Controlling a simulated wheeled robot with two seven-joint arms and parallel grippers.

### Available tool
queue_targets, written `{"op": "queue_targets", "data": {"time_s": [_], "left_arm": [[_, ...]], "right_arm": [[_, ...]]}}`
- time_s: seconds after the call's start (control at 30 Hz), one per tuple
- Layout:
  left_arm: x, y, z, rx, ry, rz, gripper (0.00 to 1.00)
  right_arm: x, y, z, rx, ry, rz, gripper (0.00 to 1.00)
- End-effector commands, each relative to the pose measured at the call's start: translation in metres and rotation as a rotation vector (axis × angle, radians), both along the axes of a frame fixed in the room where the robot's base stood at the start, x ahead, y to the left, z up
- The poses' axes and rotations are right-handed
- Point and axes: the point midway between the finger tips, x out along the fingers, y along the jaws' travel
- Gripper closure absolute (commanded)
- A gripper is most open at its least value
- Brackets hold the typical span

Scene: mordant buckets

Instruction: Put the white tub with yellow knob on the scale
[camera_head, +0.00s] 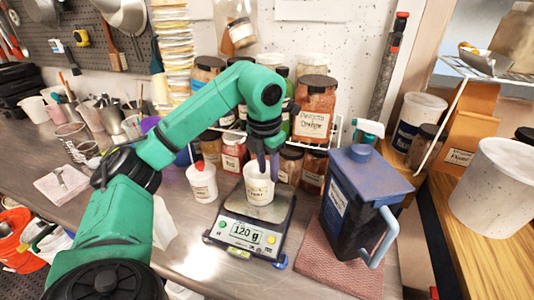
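A white tub with a dark-lettered label (258,190) stands upright on the plate of the scale (229,204), whose display reads 120 g. My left gripper (267,168) points down at the top of this tub, with its fingertips at the lid. The fingers cover the middle of the lid, so I cannot make out the knob or tell whether they are closed on it. Another white tub with a red knob (202,184) stands on the steel bench just left of the scale. My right gripper is not in view.
A dark blue jug with a pale handle (352,205) stands on a reddish cloth (318,258), close to the scale's right side. Labelled jars (314,108) crowd behind the scale. Metal cups and tools fill the bench at left. A wooden shelf (495,255) is at right.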

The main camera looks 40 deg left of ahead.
Motion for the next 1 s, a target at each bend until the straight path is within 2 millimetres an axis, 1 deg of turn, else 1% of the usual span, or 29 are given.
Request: {"op": "queue_targets", "data": {"time_s": [0.03, 0.1, 0.17, 0.2, 0.27, 0.37, 0.87, 0.93, 0.97, 1.0], "left_arm": [[-0.001, -0.001, 0.013, -0.003, -0.007, -0.002, 0.63], [-0.004, -0.001, 0.038, 0.0, -0.005, 0.0, 0.63], [-0.006, -0.002, 0.051, 0.0, -0.006, 0.0, 0.63], [-0.007, -0.002, 0.061, 0.002, -0.004, -0.001, 0.63], [-0.008, -0.002, 0.069, 0.001, -0.003, -0.001, 0.63], [-0.01, -0.003, 0.073, 0.0, -0.001, -0.001, 0.63], [-0.01, -0.003, 0.071, -0.001, 0.0, -0.001, 0.63], [-0.01, -0.003, 0.075, -0.001, 0.0, -0.001, 0.63], [-0.01, -0.003, 0.08, -0.001, -0.001, -0.001, 0.63], [-0.01, -0.003, 0.089, -0.001, -0.001, -0.001, 0.63]], "right_arm": [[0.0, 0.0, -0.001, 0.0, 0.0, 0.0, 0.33], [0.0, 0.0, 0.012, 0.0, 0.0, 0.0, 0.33], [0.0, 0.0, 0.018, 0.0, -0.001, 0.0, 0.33], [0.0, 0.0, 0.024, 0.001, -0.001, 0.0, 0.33], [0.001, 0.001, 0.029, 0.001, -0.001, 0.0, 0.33], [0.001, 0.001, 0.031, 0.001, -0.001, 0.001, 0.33], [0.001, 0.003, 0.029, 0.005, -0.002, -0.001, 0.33], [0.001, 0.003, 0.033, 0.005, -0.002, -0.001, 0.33], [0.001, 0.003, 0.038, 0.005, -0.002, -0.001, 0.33], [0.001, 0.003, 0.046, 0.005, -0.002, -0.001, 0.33]]}}
